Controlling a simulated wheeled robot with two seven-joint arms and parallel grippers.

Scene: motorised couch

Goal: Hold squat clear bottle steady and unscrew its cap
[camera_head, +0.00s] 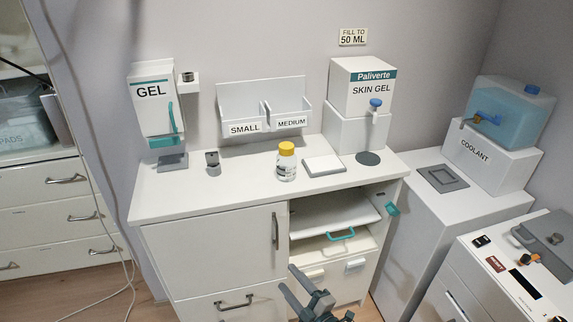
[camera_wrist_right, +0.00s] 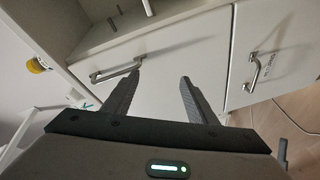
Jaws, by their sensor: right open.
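The squat clear bottle (camera_head: 287,168) stands upright on the white counter, with a yellow cap (camera_head: 286,148) on it and a white label on its body. In the right wrist view a yellow cap (camera_wrist_right: 38,65) shows small at the left edge; the bottle under it is hard to make out. My right gripper (camera_head: 286,277) is open and empty, low in front of the cabinet, well below and apart from the bottle. In the right wrist view its two fingers (camera_wrist_right: 161,72) are spread before the cabinet front. My left gripper is not in view.
On the counter, a white pad (camera_head: 323,166) lies right of the bottle and a small grey device (camera_head: 212,162) stands left. Behind are the SMALL/MEDIUM holder (camera_head: 262,105), gel dispenser (camera_head: 152,95) and skin gel box (camera_head: 361,88). An open shelf (camera_head: 330,215) lies below the counter.

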